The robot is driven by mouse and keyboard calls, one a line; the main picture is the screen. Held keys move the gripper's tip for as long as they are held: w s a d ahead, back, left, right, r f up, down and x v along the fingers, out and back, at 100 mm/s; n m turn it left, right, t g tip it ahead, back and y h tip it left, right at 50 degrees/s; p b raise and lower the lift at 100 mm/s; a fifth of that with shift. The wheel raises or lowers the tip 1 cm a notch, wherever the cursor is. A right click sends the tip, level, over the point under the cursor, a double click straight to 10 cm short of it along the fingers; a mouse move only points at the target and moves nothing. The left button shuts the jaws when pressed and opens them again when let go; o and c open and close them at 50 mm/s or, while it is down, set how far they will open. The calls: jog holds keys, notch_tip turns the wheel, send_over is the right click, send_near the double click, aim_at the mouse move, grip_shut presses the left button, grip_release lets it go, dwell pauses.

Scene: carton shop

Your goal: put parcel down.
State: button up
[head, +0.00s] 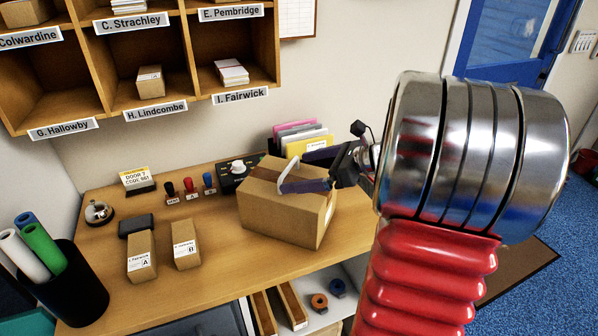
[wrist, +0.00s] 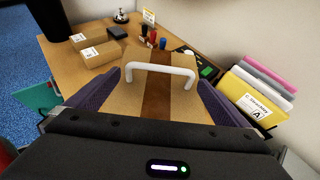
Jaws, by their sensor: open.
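The parcel (head: 275,215) is a brown carton with a darker tape strip and a white handle on top. In the head view it sits on the right part of the wooden desk (head: 205,260), close to the front edge, and looks level. My gripper (head: 304,186) is at the top of the parcel. In the wrist view its purple fingers (wrist: 160,88) are spread apart, one on each side of the white handle (wrist: 160,68), with gaps between. The parcel's underside is hidden.
Two small labelled boxes (head: 142,256) (head: 186,244), a bell (head: 99,211) and stamps (head: 189,187) stand left of the parcel. A file holder (head: 303,140) is behind it. Pigeonholes (head: 190,48) hang above. A bin of rolls (head: 60,285) stands at the left.

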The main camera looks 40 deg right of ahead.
jog(key=v, duration=0.9)
jog(key=shift+s+r, duration=0.2)
jog(key=shift+s, duration=0.15)
jog(key=shift+d, duration=0.1)
jog(key=n+g, duration=0.3)
jog(key=n, duration=0.1)
send_over(308, 205)
jog(key=shift+f, duration=0.55)
jog(key=s+a+f+n+g+h, duration=0.1)
jog(key=s+a+n+h, duration=0.2)
jog(key=a+n, duration=0.7)
jog(key=s+a+f+n+g+h, duration=0.1)
jog(key=s+a+f+n+h, duration=0.1)
jog(key=s+a+n, duration=0.4)
jog(key=a+n+h, duration=0.1)
jog(key=a+n, duration=0.4)
jog(key=n, duration=0.5)
jog(key=shift+s+a+h, duration=0.25)
jog(key=shift+h, duration=0.05)
